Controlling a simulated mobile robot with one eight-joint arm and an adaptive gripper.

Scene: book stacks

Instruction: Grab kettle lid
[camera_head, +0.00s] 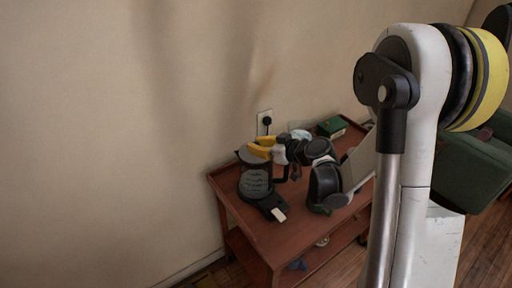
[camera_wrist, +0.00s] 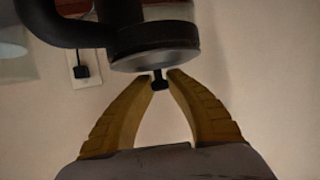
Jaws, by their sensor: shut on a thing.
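The kettle (camera_head: 254,180) is a glass jug with a dark handle, upright near the left end of the wooden table. Its grey, round lid (camera_head: 249,157) sits on top. In the wrist view the lid (camera_wrist: 155,59) is a grey disc against the kettle's black rim (camera_wrist: 150,36), with a small black knob (camera_wrist: 160,84). My gripper (camera_wrist: 160,80) has its yellow fingertips closed around this knob. In the head view my gripper (camera_head: 253,147) reaches in from the right, just above the lid. Whether a gap separates lid and kettle is hard to tell.
The reddish wooden table (camera_head: 257,232) stands near the wall. A black appliance (camera_head: 325,181) is right of the kettle, and a green box (camera_head: 332,126) lies at the back. A dark item with a white end (camera_head: 271,206) lies in front. A wall socket (camera_head: 264,121) is behind.

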